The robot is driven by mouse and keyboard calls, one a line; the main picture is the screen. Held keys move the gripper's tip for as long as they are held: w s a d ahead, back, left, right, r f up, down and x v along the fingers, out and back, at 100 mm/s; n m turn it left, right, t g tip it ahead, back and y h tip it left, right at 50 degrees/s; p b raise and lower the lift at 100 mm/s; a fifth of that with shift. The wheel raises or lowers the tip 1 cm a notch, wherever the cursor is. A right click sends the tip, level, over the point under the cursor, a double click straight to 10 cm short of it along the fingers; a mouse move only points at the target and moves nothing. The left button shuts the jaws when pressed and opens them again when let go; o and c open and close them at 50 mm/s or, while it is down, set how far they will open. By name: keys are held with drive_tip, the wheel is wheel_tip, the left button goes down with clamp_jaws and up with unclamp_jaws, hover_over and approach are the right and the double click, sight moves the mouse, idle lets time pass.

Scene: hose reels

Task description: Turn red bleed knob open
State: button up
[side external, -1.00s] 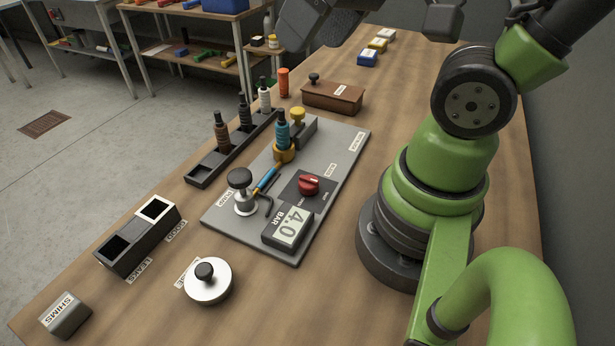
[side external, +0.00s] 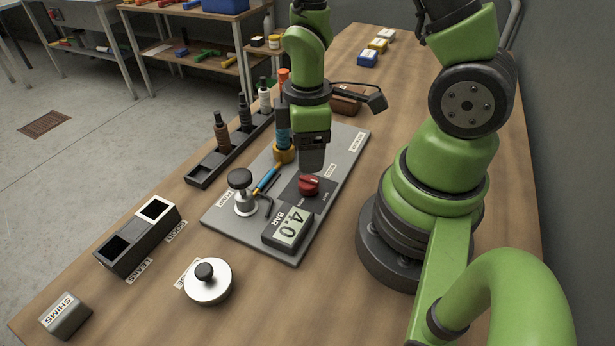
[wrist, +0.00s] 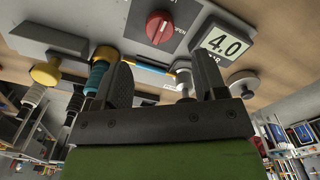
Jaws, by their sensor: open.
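The red bleed knob (side external: 308,186) sits on a dark square plate (side external: 296,193) on the grey panel (side external: 342,155). It also shows near the top of the wrist view (wrist: 159,27), with a white pointer line and lettering reading "OPEN" beside it. My gripper (side external: 312,160) hangs over the panel, just above and behind the knob, and appears apart from it. In the wrist view its two fingers (wrist: 163,85) are spread with nothing between them. The gauge (side external: 288,230) in front of the knob reads 4.0 BAR.
The pump with its dark knob (side external: 240,178) and a blue hose piece (side external: 266,180) stand left of the bleed knob. A rack (side external: 205,170) holds several bottles. A round white lidded pot (side external: 208,284) sits in front.

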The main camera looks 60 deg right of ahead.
sight(307, 179)
wheel_tip(307, 179, down, 8)
drive_tip(key=shift+r, duration=0.25)
drive_tip(key=c, duration=0.9)
